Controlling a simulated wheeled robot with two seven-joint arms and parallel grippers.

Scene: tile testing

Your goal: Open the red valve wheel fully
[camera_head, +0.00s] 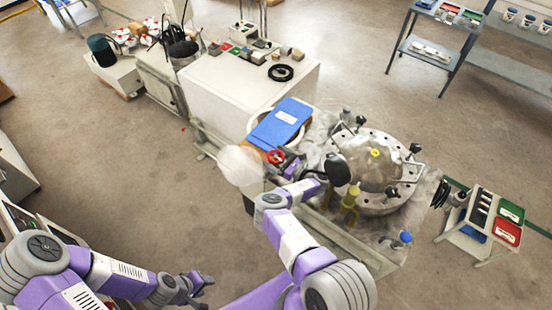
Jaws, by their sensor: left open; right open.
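The red valve wheel (275,156) is small and sits at the front edge of the equipment, just below a blue lid or folder. My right gripper (286,163) is at the wheel's right side, very close to it; the dark fingers are small here, and I cannot tell whether they touch the rim. The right gripper is open. My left gripper (200,284) is open and empty, low over the floor area at the lower left, well away from the wheel.
A round metal pressure vessel (372,165) with clamps stands right of the wheel. A blue flat lid (280,124) lies behind the wheel. A white rounded tank (241,165) is left of it. A white cabinet (245,88) stands behind.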

